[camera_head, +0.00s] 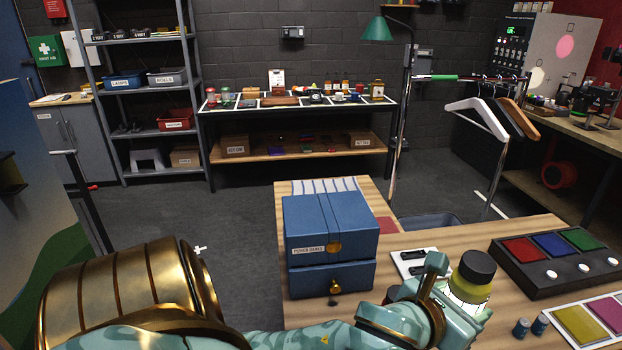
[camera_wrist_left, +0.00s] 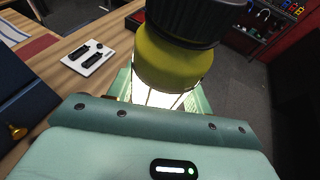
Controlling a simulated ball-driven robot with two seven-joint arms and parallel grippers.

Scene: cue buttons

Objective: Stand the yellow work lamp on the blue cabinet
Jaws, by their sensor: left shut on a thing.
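The yellow work lamp (camera_head: 470,288) has a black cap, a yellow collar and a lit, caged lower part. It leans slightly, cap up. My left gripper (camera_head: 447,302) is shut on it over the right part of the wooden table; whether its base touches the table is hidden. The lamp (camera_wrist_left: 178,62) fills the upper middle of the left wrist view, in front of the gripper (camera_wrist_left: 165,103). The blue cabinet (camera_head: 328,222), with brass fittings, stands left of the gripper, its top bare. Its edge shows at the left of the wrist view (camera_wrist_left: 22,122). My right gripper is out of view.
On the table (camera_head: 400,240), a white switch plate (camera_head: 412,262) lies between cabinet and lamp. A dark box with red, blue and green panels (camera_head: 555,250), small blue cylinders (camera_head: 530,326) and a colour card (camera_head: 590,325) lie to the right. A clothes rack (camera_head: 485,140) stands behind.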

